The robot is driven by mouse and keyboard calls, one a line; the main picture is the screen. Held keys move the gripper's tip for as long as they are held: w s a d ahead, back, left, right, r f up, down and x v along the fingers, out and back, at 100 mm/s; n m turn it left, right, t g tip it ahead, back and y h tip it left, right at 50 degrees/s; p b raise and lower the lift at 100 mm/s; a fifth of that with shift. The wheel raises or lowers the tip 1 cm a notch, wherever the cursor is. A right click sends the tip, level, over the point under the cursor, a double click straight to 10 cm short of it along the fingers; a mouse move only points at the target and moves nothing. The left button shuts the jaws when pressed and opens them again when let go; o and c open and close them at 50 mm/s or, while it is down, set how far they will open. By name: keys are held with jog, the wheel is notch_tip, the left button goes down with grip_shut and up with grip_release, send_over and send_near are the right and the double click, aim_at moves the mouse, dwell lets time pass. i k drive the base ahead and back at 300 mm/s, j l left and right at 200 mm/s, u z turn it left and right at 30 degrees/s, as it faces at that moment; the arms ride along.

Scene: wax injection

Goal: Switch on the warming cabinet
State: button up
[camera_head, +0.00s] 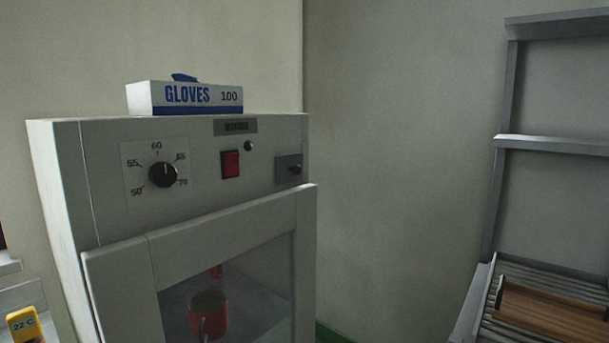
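The warming cabinet (61,190) is a pale grey box at the left and centre of the head view. Its front panel carries a black dial (162,174) with marks from 50 to 70. To the right of the dial is a red rocker switch (230,164). Its position cannot be told. A small round lamp (249,146) beside the switch looks pale and unlit. The glass-fronted door (118,275) stands in front of the lower part, and whether it is fully closed is unclear. My gripper is not in view.
A glove box (190,98) sits on top of the cabinet. A red mug-like vessel (209,315) shows behind the glass. A yellow thermometer (24,325) reading 22 C is at lower left. A grey rack (505,150) with a wooden board (550,312) stands at right.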

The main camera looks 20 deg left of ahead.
aim_at(230, 159)
jog(key=u, duration=1.4)
jog(key=i+l+u, duration=0.15)
jog(key=u, duration=0.2)
